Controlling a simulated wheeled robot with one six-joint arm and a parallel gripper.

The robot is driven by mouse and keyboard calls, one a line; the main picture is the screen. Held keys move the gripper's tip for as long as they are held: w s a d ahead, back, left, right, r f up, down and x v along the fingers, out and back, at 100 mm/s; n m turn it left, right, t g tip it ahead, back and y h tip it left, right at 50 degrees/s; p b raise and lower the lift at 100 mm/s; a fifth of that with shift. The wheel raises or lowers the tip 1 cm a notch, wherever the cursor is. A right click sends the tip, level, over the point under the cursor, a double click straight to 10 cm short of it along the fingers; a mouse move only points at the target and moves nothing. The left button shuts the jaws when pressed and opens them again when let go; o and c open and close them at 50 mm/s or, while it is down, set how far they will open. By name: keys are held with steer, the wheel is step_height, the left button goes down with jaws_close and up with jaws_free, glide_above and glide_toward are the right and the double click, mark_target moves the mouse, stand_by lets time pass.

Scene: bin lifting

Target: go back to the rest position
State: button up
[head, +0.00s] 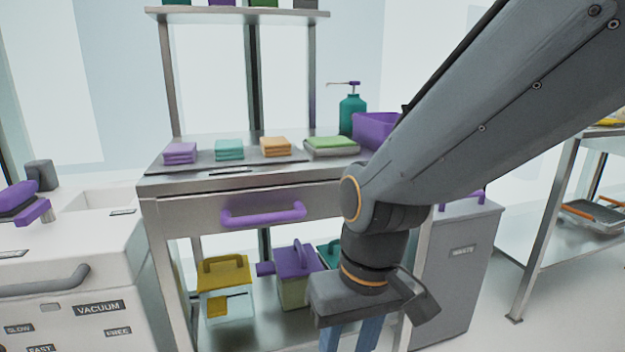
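My arm reaches in from the upper right of the head view. My gripper (350,338) points down at the bottom, in front of the steel workstation (172,215). Two blue fingers show beneath the gripper body, with a gap between them. The fingertips are cut off by the lower edge, so anything between them is hidden. The arm covers the right part of the workstation and part of the grey waste bin (470,265) behind it.
The workstation has a purple drawer handle (263,215) and lidded containers on its lower shelf, one yellow-lidded (224,275). Folded cloths and a teal pump bottle (352,115) stand on top. A vacuum machine (75,240) is left; a steel table (540,225) is right. Floor shows at lower right.

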steer(key=s+d+r+m+h+p, duration=0.1)
steer(key=s+d+r+m+p, duration=0.1)
steer(key=d+r+p, duration=1.2)
step_height(320, 180, up, 3)
steer(key=m+p, duration=0.1)
steer(key=p, duration=0.6)
steer(key=shift+d+m+p, duration=0.3)
steer(key=shift+m+p, duration=0.05)
steer(key=shift+m, duration=0.05)
